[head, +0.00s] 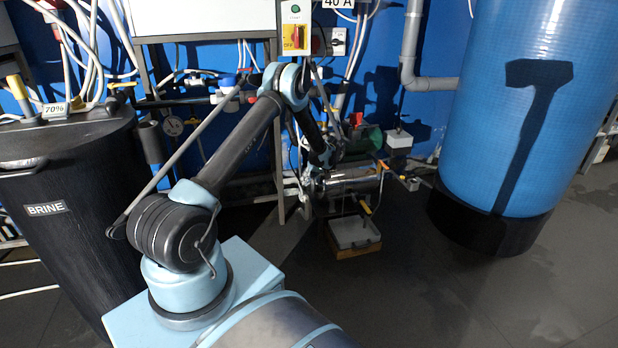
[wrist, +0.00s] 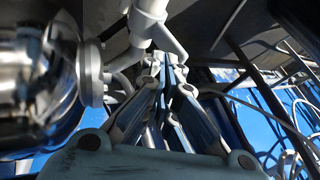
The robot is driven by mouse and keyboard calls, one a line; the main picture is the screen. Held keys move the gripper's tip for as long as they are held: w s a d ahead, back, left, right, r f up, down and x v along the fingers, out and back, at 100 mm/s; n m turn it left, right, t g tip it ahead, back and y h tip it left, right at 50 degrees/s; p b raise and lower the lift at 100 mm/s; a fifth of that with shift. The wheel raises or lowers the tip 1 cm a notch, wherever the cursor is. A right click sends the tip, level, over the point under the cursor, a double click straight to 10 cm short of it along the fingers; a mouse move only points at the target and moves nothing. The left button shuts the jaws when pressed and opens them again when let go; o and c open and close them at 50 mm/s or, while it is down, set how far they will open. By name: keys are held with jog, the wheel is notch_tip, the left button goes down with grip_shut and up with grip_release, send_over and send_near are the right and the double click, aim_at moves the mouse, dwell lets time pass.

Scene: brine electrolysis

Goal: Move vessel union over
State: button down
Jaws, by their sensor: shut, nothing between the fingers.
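A shiny metal vessel (head: 347,181) lies horizontally low near the back wall in the head view. In the wrist view its polished end (wrist: 35,70) fills the left side. A grey flanged fitting (wrist: 92,74) sits at that end and joins pale pipework; it looks like the vessel union, but I cannot be sure. My gripper (wrist: 170,68) is shut and empty, its fingertips just right of the fitting and close below a white branched pipe (wrist: 150,25). I cannot tell whether they touch the pipe. In the head view my gripper is hard to make out among the pipes.
A black brine tank (head: 75,205) stands at left and a large blue tank (head: 520,110) at right. Hoses (wrist: 275,115) run right of my gripper. Floor at front right is clear.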

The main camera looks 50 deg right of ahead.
jog(key=shift+w+a+f, duration=0.1)
jog(key=shift+w+f, duration=0.2)
jog(key=shift+f, duration=0.15)
jog(key=shift+w+a, duration=0.3)
jog(key=shift+a, duration=0.2)
jog(key=shift+w+a, duration=0.25)
jog(key=shift+a, duration=0.2)
